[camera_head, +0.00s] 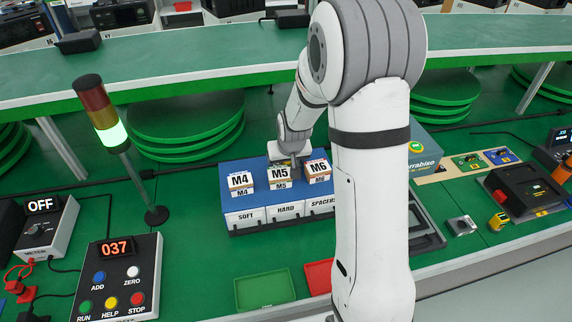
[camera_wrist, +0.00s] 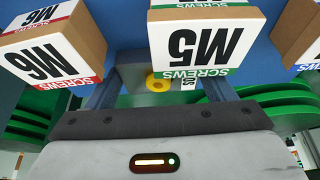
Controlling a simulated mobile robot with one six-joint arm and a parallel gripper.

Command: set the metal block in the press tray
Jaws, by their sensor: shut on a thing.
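My gripper (camera_head: 286,159) is low behind the M5 screw box (camera_head: 279,179). In the head view the block is not clear. I cannot tell for sure which thing is the press tray; a dark grey tray (camera_head: 427,232) stands right of my arm, partly hidden by it.
An M4 box (camera_head: 240,181) and an M6 box (camera_head: 318,170) flank the M5 box on a blue rack (camera_head: 230,186). A green tray (camera_head: 265,290) and a red tray (camera_head: 319,277) lie in front. A black machine (camera_head: 530,187) and a small silvery piece (camera_head: 461,226) are at right.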

